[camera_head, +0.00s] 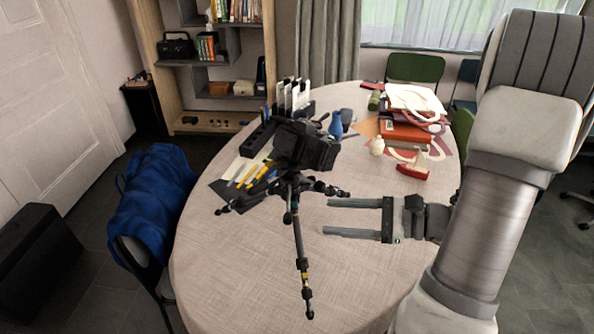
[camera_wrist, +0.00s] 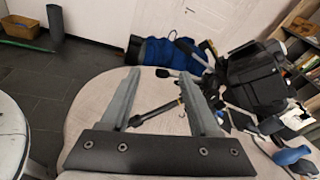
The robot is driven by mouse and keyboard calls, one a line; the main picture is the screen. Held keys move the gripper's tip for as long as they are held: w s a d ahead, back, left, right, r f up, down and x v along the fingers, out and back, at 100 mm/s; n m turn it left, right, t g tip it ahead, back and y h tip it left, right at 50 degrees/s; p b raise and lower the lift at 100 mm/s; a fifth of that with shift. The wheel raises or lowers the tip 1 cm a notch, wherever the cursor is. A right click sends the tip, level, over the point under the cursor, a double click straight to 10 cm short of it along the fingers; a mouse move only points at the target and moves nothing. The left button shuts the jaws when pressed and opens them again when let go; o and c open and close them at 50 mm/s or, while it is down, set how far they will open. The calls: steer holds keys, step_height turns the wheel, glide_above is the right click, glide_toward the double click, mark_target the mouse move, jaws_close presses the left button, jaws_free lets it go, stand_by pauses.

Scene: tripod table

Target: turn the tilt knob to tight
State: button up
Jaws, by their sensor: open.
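A black camera (camera_head: 308,148) is mounted on a small black tripod (camera_head: 300,245) with spread legs on the round table (camera_head: 240,290). In the wrist view the camera (camera_wrist: 258,82) is at the right, and a tripod leg (camera_wrist: 160,112) shows between and behind the fingers. Small knobs and levers sit around the tripod head, but I cannot tell which is the tilt knob or how it is set. My gripper (camera_head: 326,217) is open and empty, to the right of the tripod, with its fingers pointing left. Its fingers (camera_wrist: 160,78) appear apart from the tripod in the wrist view.
Pens and a dark folder (camera_head: 232,192) lie left of the tripod, and a black organizer (camera_head: 262,135) stands behind. A blue vase (camera_head: 336,125), books (camera_head: 405,132) and a red stapler (camera_head: 412,170) are at the back right. A chair holds a blue jacket (camera_head: 155,205). The front tabletop is clear.

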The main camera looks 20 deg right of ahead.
mark_target(316, 185)
steer(key=d+f+m+t+h, duration=0.35)
steer(key=d+m+t, duration=0.25)
steer(key=d, duration=0.3)
steer(key=x, duration=1.7)
steer(key=shift+w+r, duration=0.3)
steer(key=shift+w, duration=0.2)
steer(key=shift+c, duration=0.2)
jaws_close()
